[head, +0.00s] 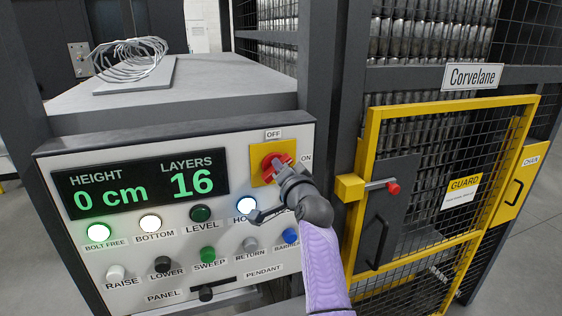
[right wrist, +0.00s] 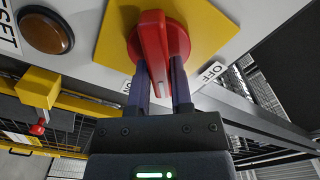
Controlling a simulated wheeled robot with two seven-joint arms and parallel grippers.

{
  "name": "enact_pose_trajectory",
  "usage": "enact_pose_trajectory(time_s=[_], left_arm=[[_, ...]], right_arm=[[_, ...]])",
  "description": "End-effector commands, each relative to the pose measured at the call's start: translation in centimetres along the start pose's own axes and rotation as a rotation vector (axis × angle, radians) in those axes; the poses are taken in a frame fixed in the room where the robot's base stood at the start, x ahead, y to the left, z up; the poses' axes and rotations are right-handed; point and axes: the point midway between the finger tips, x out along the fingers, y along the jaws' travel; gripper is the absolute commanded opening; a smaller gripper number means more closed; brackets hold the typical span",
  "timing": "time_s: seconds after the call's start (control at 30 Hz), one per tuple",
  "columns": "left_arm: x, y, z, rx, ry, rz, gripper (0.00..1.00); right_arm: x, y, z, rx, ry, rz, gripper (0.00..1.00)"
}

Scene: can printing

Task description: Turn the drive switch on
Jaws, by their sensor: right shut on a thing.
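The drive switch is a red rotary knob (head: 272,159) on a yellow square plate (head: 258,178) at the upper right of the control panel. An OFF label (head: 273,134) is above it and an ON label (head: 306,158) is to its right. My right gripper (head: 284,166) is at the knob, and its arm comes up from below. In the right wrist view the gripper (right wrist: 160,80) is shut on the raised red handle (right wrist: 152,45), one finger on each side. The OFF label (right wrist: 213,72) lies right of the fingers there. My left gripper is not in view.
The panel display (head: 140,185) reads height 0 cm and layers 16. Lit and unlit buttons, such as the green sweep button (head: 208,254), lie below. A yellow-framed guard door (head: 448,98) with a red-tipped bolt (head: 392,188) stands right of my arm. A wire coil (head: 128,58) lies on top.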

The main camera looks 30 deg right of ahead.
Motion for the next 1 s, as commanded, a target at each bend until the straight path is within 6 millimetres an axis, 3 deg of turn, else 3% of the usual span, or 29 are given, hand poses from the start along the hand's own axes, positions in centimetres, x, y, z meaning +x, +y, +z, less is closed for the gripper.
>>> enact_pose_trajectory(time_s=[0.5,1.0], left_arm=[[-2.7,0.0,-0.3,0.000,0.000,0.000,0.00],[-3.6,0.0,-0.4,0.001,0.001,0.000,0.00]], right_arm=[[0.0,0.2,-0.1,0.452,0.001,-0.001,0.00],[0.0,0.4,0.1,0.666,0.001,-0.001,0.00]])
